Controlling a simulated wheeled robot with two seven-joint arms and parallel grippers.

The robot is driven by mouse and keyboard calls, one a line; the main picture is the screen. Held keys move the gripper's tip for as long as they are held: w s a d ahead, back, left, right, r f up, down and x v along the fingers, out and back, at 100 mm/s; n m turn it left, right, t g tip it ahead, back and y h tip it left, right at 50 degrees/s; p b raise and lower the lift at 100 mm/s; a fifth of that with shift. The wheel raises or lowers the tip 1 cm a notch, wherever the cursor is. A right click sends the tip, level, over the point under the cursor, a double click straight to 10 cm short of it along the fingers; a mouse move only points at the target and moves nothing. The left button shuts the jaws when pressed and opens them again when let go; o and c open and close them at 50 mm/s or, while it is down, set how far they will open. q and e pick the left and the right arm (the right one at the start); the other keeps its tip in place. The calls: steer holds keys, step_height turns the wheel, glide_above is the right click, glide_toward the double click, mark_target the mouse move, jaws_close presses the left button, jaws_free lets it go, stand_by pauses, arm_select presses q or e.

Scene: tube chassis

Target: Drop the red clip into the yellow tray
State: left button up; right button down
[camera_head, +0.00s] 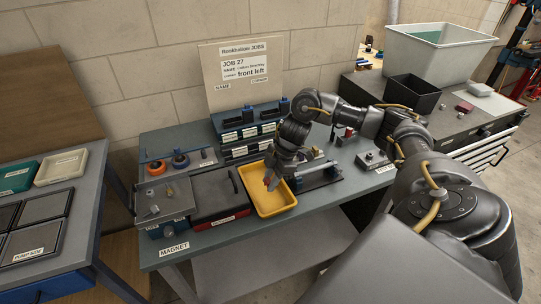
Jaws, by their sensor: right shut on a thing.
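The yellow tray (262,207) lies near the front edge of the workbench, right of a dark box with a red front. My right gripper (271,186) points down over the tray. It is shut on the red clip (267,181), a small red piece showing at its fingertips. The clip is over the tray's inside; how high it is above the tray floor I cannot tell. My left gripper is not in view.
The red-fronted box (217,201) stands left of the tray. A tube on a dark stand (318,180) is close on the right. Dark racks with labels (240,133) and a job board (239,76) stand behind.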

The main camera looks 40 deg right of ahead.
mark_target(266, 197)
step_height(266, 197, down, 2)
steer(key=shift+f, duration=0.1)
steer(key=shift+d, duration=0.1)
steer(key=shift+f, duration=0.6)
steer(key=c, duration=1.1)
jaws_free()
steer(key=shift+c, duration=0.2)
